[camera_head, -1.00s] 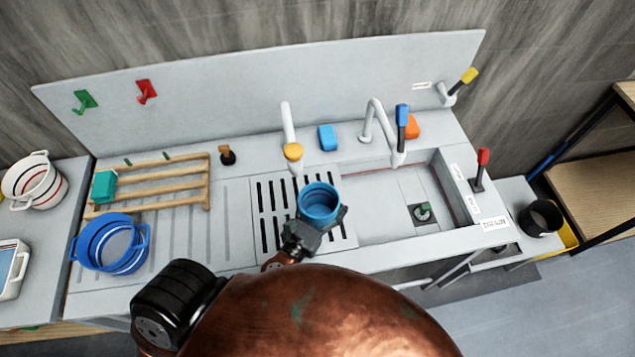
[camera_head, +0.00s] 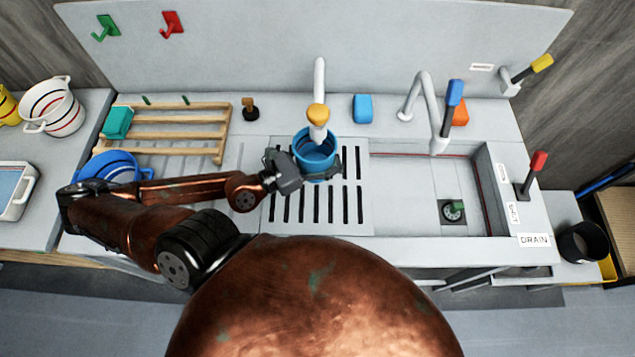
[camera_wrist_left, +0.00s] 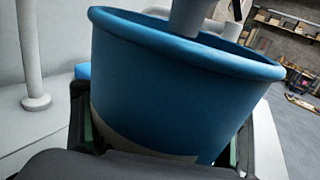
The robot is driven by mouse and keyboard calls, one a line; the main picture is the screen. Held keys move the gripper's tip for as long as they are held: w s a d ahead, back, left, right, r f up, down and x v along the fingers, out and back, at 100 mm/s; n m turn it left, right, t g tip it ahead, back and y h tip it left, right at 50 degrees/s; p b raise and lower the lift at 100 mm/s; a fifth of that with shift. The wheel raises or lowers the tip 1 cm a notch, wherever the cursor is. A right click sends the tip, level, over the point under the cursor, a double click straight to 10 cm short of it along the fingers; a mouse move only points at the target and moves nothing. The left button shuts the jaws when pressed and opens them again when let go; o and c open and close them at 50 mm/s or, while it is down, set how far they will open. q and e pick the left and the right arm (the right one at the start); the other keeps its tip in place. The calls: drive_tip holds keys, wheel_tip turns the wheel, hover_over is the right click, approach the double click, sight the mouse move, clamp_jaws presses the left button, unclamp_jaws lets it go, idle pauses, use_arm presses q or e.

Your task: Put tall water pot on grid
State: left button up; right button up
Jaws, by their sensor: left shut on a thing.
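The tall blue water pot (camera_head: 314,157) is at the slotted grid (camera_head: 292,208), toward its back edge, under the spout of the yellow-tipped tap (camera_head: 318,112). My left gripper (camera_head: 311,171) is shut around the pot's sides. In the left wrist view the pot (camera_wrist_left: 175,85) fills the middle, upright or slightly tilted, with a grey spout end over its opening. Whether the pot's base touches the grid is hidden. My right gripper does not show.
The sink basin (camera_head: 418,208) lies right of the grid. A blue two-handled pot (camera_head: 118,163) stands left, partly behind my arm. A wooden rack (camera_head: 178,133) and a blue block (camera_head: 362,108) are behind. The drainboard is clear near the grid.

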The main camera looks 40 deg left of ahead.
use_arm(q)
drive_tip(key=shift+w+m+h+b, duration=0.2)
drive_tip(key=shift+m+h+b, duration=0.2)
drive_tip(key=shift+d+r+g+h, duration=0.15)
drive_tip(key=shift+r+g+h, duration=0.05)
drive_tip(key=shift+g+h, duration=0.1)
drive_tip(key=shift+w+d+r+m+h+b, duration=0.15)
drive_tip(key=shift+d+m+h+b, duration=0.2)
drive_tip(key=shift+b, duration=0.35)
wheel_tip(320, 180, down, 5)
drive_tip(key=shift+a+f+b, duration=0.1)
drive_tip(key=shift+f+b, duration=0.1)
drive_tip(key=shift+b, duration=0.85)
drive_tip(key=shift+f, duration=0.5)
wheel_tip(320, 180, down, 3)
drive_tip(key=shift+f+b, duration=0.1)
drive_tip(key=shift+b, duration=0.6)
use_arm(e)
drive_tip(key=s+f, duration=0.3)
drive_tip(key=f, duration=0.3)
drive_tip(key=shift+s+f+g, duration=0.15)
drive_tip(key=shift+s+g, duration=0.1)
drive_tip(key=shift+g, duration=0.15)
